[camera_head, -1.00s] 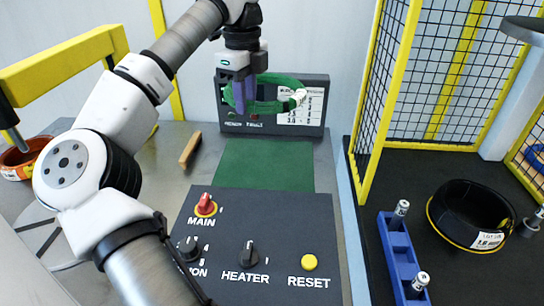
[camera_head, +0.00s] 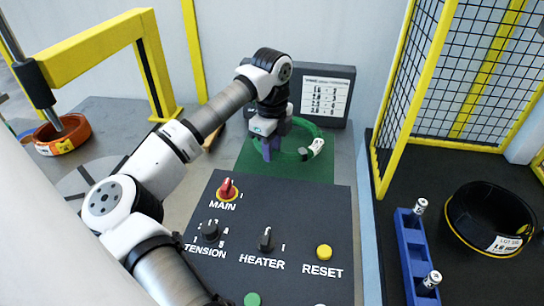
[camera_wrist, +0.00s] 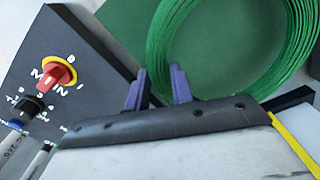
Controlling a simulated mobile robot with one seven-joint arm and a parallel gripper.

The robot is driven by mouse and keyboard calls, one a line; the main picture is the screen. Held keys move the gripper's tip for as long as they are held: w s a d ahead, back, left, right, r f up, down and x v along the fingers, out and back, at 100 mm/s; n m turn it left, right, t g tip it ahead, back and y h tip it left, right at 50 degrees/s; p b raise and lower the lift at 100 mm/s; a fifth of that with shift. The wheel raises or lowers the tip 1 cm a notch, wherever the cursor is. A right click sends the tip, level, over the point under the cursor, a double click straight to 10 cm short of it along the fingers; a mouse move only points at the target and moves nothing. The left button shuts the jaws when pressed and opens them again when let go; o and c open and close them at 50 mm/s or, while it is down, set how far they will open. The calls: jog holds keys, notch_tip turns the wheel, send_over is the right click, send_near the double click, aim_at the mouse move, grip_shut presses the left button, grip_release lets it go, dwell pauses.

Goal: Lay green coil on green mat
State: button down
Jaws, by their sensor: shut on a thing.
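The green coil (camera_head: 313,129) is a ring of green strands with a white label on its right side. My gripper (camera_head: 268,150) points down and is shut on the coil's left side. The coil is over the far part of the green mat (camera_head: 290,174), low and roughly level; I cannot tell whether it touches the mat. In the wrist view the purple fingers (camera_wrist: 160,82) are at the near edge of the coil (camera_wrist: 160,50), and part of the mat (camera_wrist: 122,22) shows beyond. The gripper hides part of the coil in the head view.
A dark control panel (camera_head: 265,205) with knobs and buttons stands in front of the mat. A dark sign box (camera_head: 328,92) stands behind it. An orange coil (camera_head: 62,140) is at the left.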

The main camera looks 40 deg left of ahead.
notch_tip(320, 180, down, 4)
jog(key=shift+r, duration=0.25)
jog(key=c, duration=1.2)
grip_release()
notch_tip(320, 180, up, 12)
jog(key=shift+b, duration=0.6)
